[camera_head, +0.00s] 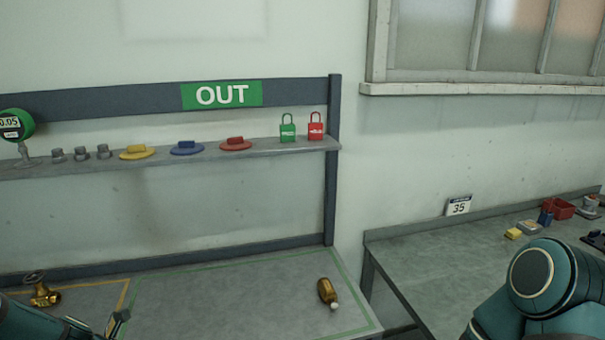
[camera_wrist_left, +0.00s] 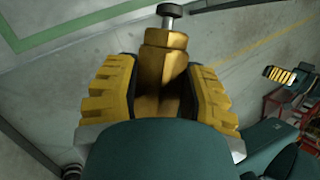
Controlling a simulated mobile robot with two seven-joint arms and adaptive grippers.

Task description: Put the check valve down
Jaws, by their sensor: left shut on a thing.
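The check valve (camera_wrist_left: 163,62) shows in the left wrist view as a brass, faceted body with a short metal stem and a dark round cap at its top end. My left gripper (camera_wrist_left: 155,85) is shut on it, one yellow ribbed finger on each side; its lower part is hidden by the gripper. In the head view only a bit of my left gripper (camera_head: 120,316) shows at the bottom left, and the held valve is out of sight.
The bench has a green-outlined area (camera_head: 225,300), where a brass fitting with a pale tip (camera_head: 326,291) lies at the right. A brass handwheel valve (camera_head: 40,291) stands at left. Above runs a shelf (camera_head: 265,147) under the OUT sign (camera_head: 221,95). Another bench (camera_head: 440,262) is at right.

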